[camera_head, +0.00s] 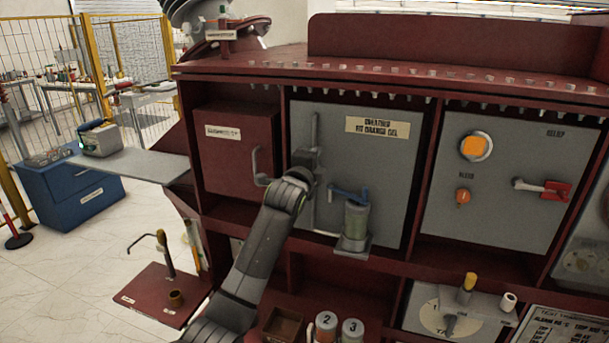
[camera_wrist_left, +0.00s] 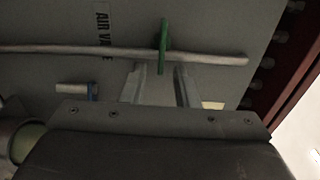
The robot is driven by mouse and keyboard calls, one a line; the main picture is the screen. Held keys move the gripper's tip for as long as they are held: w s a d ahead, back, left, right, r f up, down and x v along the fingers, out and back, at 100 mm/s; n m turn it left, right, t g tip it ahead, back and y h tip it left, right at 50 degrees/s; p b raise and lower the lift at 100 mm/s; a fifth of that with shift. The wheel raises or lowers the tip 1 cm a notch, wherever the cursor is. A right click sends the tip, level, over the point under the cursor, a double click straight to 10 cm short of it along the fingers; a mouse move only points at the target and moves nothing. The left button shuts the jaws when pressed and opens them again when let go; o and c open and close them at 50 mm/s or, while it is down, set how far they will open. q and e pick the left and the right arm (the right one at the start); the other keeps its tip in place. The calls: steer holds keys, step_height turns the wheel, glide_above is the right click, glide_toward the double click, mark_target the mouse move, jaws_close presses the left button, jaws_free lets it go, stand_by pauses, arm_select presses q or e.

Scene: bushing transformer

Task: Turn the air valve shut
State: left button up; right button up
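The air valve's green lever (camera_wrist_left: 164,45) lies across a grey pipe (camera_wrist_left: 90,50) in the left wrist view, beside a partly cut-off label (camera_wrist_left: 102,15) reading "AIR VA". My left gripper (camera_wrist_left: 160,72) is open, with its two fingers apart. The lever's near end lies between the fingertips in the picture; I cannot tell whether they touch. In the head view the left gripper (camera_head: 307,160) is at the grey panel (camera_head: 385,150) marked "breather", in front of the pipe (camera_head: 315,128), and the lever is hidden. My right gripper is not in view.
A blue-handled valve (camera_head: 348,193) over a green-filled canister (camera_head: 355,220) stands just right of the gripper. A red box (camera_head: 235,150) with a grey handle is to its left. The red cabinet frame (camera_head: 425,170) borders the panel. Numbered jars (camera_head: 352,330) stand below.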

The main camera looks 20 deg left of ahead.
arm_select(q)
steer(key=s+b, duration=0.5)
steer(key=s, duration=1.2)
steer(key=shift+a, duration=0.3)
